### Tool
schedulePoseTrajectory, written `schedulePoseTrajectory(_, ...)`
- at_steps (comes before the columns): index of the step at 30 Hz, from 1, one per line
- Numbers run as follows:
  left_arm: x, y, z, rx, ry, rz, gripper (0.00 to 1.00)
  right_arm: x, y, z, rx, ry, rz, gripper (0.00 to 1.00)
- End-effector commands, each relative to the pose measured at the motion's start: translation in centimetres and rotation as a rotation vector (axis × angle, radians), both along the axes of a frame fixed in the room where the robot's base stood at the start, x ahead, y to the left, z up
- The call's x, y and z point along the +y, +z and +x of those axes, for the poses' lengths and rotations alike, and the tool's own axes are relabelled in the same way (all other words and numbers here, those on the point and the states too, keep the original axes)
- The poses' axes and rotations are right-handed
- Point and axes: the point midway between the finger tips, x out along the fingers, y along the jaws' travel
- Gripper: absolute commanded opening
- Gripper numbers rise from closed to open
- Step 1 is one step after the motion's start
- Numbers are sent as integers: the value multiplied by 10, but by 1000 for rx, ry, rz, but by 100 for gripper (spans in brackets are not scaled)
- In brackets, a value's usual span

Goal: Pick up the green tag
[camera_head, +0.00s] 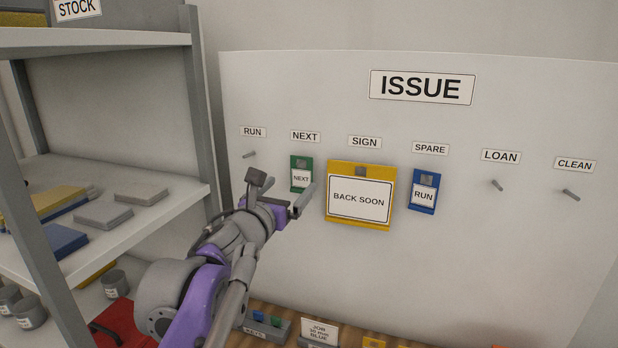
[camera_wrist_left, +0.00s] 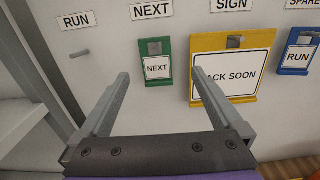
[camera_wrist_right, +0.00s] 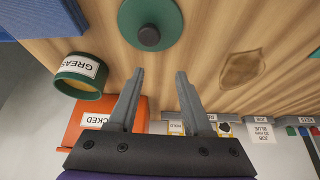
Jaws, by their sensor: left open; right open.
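The green tag (camera_head: 301,164), with a white NEXT card, hangs on the white board under the NEXT label. In the left wrist view the green tag (camera_wrist_left: 155,53) is ahead of my left gripper (camera_wrist_left: 160,82), between the directions of its two fingers. My left gripper (camera_head: 283,190) is open and empty, just in front of the board. A gap appears to remain between its fingertips and the tag. My right gripper (camera_wrist_right: 160,75) is open and empty above a wooden bench; it is not visible in the head view.
A yellow BACK SOON sign (camera_head: 360,223) hangs close right of the green tag, then a blue RUN tag (camera_head: 424,178). Bare pegs show under RUN (camera_head: 249,155), LOAN and CLEAN. A metal shelf (camera_head: 160,190) stands left. A green disc (camera_wrist_right: 150,28) lies near my right gripper.

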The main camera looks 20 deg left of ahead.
Motion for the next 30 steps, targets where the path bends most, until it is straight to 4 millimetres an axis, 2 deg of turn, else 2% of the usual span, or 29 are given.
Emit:
schedulePoseTrajectory(3,1,1,18,-1,-1,-3,100,0,4,1,-2,0,0,50)
schedulePoseTrajectory(10,3,0,35,0,0,-4,100,0,5,2,-3,0,0,50)
schedulePoseTrajectory(18,10,1,72,-1,1,-6,100,0,10,4,-7,0,0,50)
schedulePoseTrajectory(28,10,0,78,0,1,-6,100,0,10,4,-7,0,0,50)
schedulePoseTrajectory(30,10,0,78,0,1,-6,87,0,10,4,-7,0,0,50)
